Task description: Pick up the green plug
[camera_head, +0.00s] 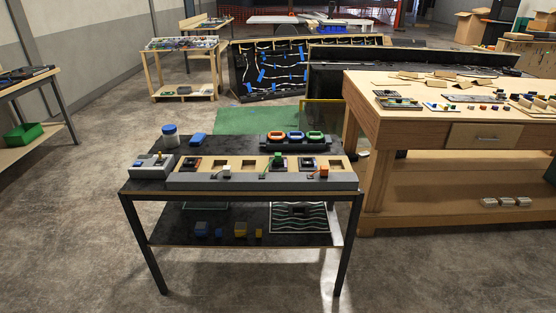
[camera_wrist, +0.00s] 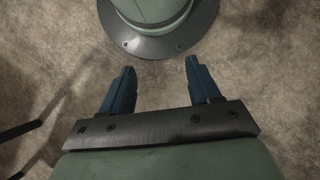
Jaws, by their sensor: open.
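The green plug (camera_head: 278,156) shows in the head view as a small green block on a dark socket, right of the middle of the console (camera_head: 262,182) on the black table. It is small in the picture, and how it sits in the socket is hard to tell. My gripper (camera_wrist: 160,66) shows only in the wrist view. Its two dark blue fingers are spread apart with nothing between them. The wrist view shows bare concrete floor and my own base, with no plug in it.
A white block (camera_head: 226,169) and an orange block (camera_head: 324,172) sit on the same console. A rack with blue, green and orange rings (camera_head: 295,137) stands behind.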

